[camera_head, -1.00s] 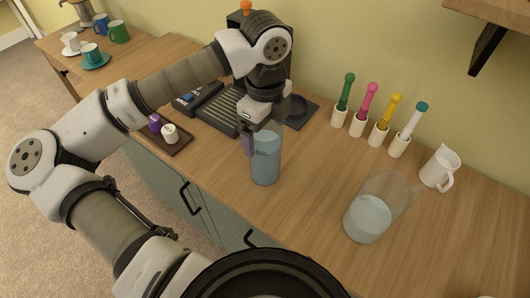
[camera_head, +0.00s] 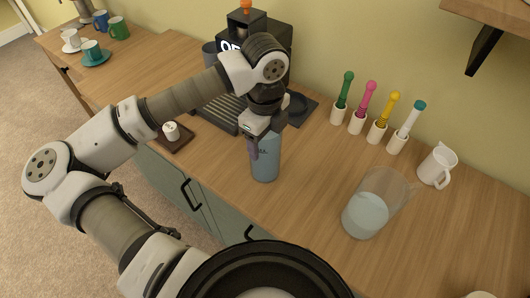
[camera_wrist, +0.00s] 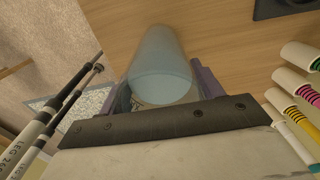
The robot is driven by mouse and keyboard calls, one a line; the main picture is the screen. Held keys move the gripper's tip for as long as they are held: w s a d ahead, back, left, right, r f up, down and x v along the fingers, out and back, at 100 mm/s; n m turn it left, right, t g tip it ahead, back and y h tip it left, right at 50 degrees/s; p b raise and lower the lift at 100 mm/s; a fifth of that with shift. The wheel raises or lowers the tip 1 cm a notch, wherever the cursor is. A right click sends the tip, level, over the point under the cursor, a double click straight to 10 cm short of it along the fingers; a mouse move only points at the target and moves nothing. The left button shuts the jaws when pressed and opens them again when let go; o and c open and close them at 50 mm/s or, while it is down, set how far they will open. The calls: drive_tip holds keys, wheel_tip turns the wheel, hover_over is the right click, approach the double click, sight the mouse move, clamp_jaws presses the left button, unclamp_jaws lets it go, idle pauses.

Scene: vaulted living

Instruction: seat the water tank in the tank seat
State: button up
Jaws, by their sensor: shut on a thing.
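The water tank (camera_head: 265,163) is a translucent blue cylinder over the wooden counter, upright or nearly so. My gripper (camera_head: 263,133) is shut on its upper part; in the wrist view the tank (camera_wrist: 160,67) sits between purple finger pads. I cannot tell whether its bottom touches the counter. A dark flat base with a round recess (camera_head: 299,107), which looks like the tank seat, lies behind the tank at the right side of the black coffee machine (camera_head: 226,98). My wrist partly covers the base and the machine.
A clear pitcher of water (camera_head: 369,211) and a white jug (camera_head: 437,166) stand at the right. Several colored-handled tools stand in white holders (camera_head: 378,131) along the wall. A small tray (camera_head: 174,141) is left of the tank.

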clamp_jaws()
drive_tip(key=shift+r, duration=0.1)
